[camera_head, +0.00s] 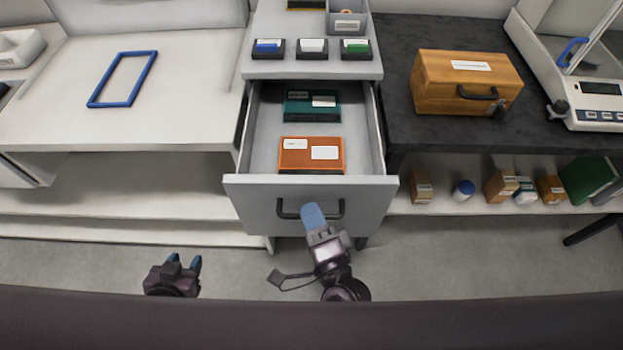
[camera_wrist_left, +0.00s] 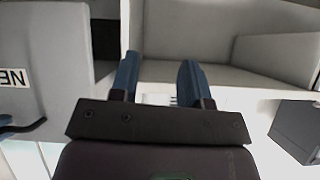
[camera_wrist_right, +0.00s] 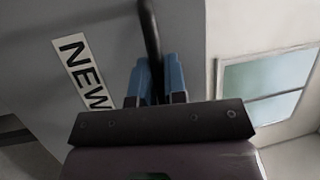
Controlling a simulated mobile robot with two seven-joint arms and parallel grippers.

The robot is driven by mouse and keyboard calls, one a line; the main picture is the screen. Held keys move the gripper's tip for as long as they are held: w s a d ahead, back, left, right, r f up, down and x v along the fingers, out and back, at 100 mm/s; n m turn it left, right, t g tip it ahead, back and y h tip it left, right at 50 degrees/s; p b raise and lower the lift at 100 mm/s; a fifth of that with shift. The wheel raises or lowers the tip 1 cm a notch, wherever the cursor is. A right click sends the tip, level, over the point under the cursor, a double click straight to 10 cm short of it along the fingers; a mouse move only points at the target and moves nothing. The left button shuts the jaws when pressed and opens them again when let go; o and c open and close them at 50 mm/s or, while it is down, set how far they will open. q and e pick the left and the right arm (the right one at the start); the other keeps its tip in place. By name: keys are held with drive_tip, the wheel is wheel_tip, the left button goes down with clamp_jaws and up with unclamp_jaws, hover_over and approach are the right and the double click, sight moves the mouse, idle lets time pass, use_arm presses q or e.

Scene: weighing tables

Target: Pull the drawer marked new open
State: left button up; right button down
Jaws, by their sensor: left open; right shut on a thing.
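The grey drawer (camera_head: 255,205) stands pulled out of the cabinet in the middle of the head view. A green box (camera_head: 300,104) and an orange box (camera_head: 311,155) lie in it. Its front bears the label NEW (camera_wrist_right: 82,75), readable in the right wrist view; part of the label also shows in the left wrist view (camera_wrist_left: 13,77). My right gripper (camera_head: 313,216) is shut on the dark bar handle (camera_head: 287,210) of this drawer; the handle (camera_wrist_right: 150,35) passes between its blue fingers (camera_wrist_right: 157,80). My left gripper (camera_head: 183,263) is open and empty, low and to the left of the drawer.
A blue frame (camera_head: 123,79) lies on the white table at left. A wooden case (camera_head: 465,85) and a balance (camera_head: 595,105) stand on the dark table at right. Several small boxes sit on the shelf below. Open floor lies before the drawer.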

drive_tip(key=s, duration=0.7)
drive_tip(key=shift+s, duration=0.3)
drive_tip(key=c, duration=1.2)
unclamp_jaws()
